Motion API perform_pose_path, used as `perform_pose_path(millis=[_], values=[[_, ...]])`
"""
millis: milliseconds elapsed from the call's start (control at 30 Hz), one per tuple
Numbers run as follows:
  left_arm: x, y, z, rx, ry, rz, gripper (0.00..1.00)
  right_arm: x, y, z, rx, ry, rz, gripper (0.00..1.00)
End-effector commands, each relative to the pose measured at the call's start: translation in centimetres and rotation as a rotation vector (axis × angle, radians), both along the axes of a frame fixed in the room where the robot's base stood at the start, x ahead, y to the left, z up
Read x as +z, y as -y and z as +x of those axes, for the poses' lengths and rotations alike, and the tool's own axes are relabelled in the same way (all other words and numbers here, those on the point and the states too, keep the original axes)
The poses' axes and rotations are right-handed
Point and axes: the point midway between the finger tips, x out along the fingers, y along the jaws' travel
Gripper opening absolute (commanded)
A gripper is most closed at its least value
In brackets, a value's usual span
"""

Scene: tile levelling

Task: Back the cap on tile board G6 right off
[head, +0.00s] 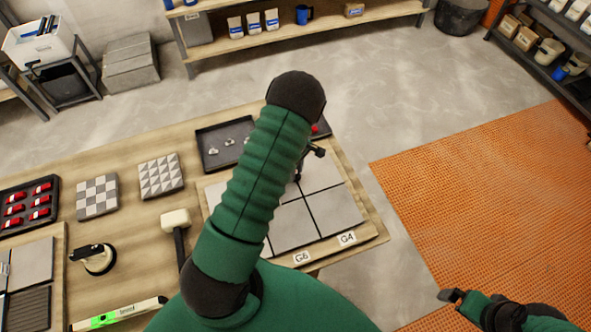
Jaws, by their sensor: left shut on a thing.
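The tile board (372,232) lies at the table's right end, with pale grey tiles and the labels G6 (301,258) and G4 (347,238) on its front edge. My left arm crosses in front of the board and hides its left part. My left gripper (298,177), small and dark, points down over the tiles' joint and is shut on the cap, which is too small and covered to make out. My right gripper (451,296) is at the lower right, over the floor, away from the board; its jaw opening is unclear.
A dark tray (208,136) with small metal pieces lies behind the board. A mallet (176,222), suction cup (98,260), spirit level (120,313), patterned tiles (160,176) and a tray of red caps (28,200) lie left. Orange matting (490,200) covers the floor at right.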

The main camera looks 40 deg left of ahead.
Motion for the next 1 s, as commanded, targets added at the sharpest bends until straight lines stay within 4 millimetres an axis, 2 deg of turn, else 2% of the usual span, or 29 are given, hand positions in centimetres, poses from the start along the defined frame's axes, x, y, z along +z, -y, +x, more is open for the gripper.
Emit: perform_pose_path(millis=[33,300,733,767,900,1000], values=[[0.43,-0.4,0.56,0.02,0.015,0.011,0.0,0.13,0.0,0.0,0.0,0.0,0.0,1.0],[0.39,-0.44,0.53,0.089,0.015,0.011,0.0,0.21,0.0,0.0,0.0,0.0,0.0,1.0],[0.38,-0.47,0.52,0.098,0.015,0.011,0.0,0.21,0.0,0.0,0.0,0.0,0.0,1.0],[0.38,-0.47,0.52,0.097,0.015,0.011,0.29,0.21,0.0,0.0,0.0,0.0,0.0,1.0],[0.31,-0.36,0.4,0.097,0.011,0.008,0.48,0.2,0.0,-0.01,0.0,0.0,0.0,1.0],[0.21,-0.27,0.28,0.097,0.008,0.007,0.5,0.19,0.0,0.0,0.0,0.0,0.0,1.0]])
